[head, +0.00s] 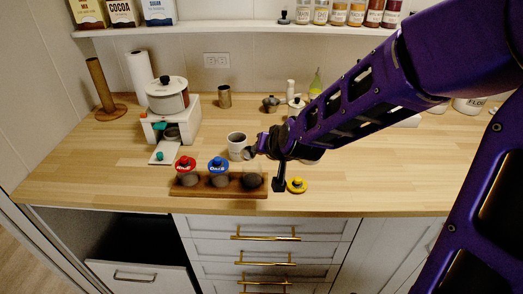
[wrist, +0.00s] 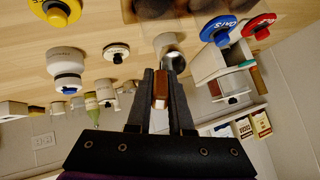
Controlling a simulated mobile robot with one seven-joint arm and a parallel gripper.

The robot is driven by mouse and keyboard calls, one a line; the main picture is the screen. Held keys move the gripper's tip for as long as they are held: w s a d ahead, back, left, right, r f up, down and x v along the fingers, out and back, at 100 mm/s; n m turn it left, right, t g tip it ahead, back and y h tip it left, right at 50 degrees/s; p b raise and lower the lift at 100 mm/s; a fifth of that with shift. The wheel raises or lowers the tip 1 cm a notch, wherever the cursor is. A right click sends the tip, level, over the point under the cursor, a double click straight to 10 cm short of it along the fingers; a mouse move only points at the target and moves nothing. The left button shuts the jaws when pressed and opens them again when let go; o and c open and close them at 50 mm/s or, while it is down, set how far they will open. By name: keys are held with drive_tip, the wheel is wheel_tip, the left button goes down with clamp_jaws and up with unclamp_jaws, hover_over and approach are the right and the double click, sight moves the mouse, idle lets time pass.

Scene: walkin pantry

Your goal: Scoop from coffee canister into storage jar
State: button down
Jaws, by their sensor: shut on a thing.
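My gripper (head: 256,151) is shut on the brown handle of a scoop (wrist: 161,85). The scoop's shiny metal bowl (wrist: 175,62) points away from my fingers; its contents cannot be seen. A white, open-topped cup-like jar (head: 237,147) stands upright on the counter, just left of my gripper in the head view. The bowl is at its near right side; whether they touch I cannot tell. A dark, lidless canister (head: 252,182), probably the coffee one, sits at the right end of a wooden tray (head: 235,194). A yellow lid (head: 297,185) lies right of the tray.
Canisters with red (head: 185,163) and blue (head: 218,163) lids share the tray. A white stand (head: 194,130) bears a pot (head: 167,95) at the left. Counter is clear at the front left.

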drive_tip(key=shift+w+a+r+g+p, duration=0.1)
drive_tip(key=shift+w+a+g+p, duration=0.1)
drive_tip(key=shift+g+p, duration=0.2)
drive_tip(key=shift+r, duration=0.2)
drive_tip(key=shift+w+a+f+g+h+b, duration=0.1)
drive_tip(key=shift+a+f+g+h+b, duration=0.1)
drive_tip(key=shift+g+h+b, duration=0.15)
drive_tip(key=shift+w+r+g+b, duration=0.15)
drive_tip(key=shift+r+g+b, duration=0.2)
drive_tip(key=shift+b, duration=0.3)
drive_tip(key=shift+w+a+r+g+h+p, duration=0.1)
drive_tip(key=shift+w+r+g+h+p, duration=0.2)
drive_tip(key=shift+r+g+h+p, duration=0.3)
drive_tip(key=shift+w+a+r+g+h+p, duration=0.1)
drive_tip(key=shift+w+g+h+p, duration=0.15)
drive_tip(key=shift+g+p, duration=0.25)
drive_tip(key=shift+w+a+g+h+p, duration=0.1)
drive_tip(key=shift+g+h+p, duration=0.1)
drive_tip(key=shift+g+p, duration=0.3)
drive_tip(key=shift+w+g+b, duration=0.15)
drive_tip(key=shift+g+b, duration=0.25)
drive_tip(key=shift+w+a+r+g+h, duration=0.1)
drive_tip(key=shift+w+a+g+h, duration=0.1)
drive_tip(key=shift+g+h, duration=0.4)
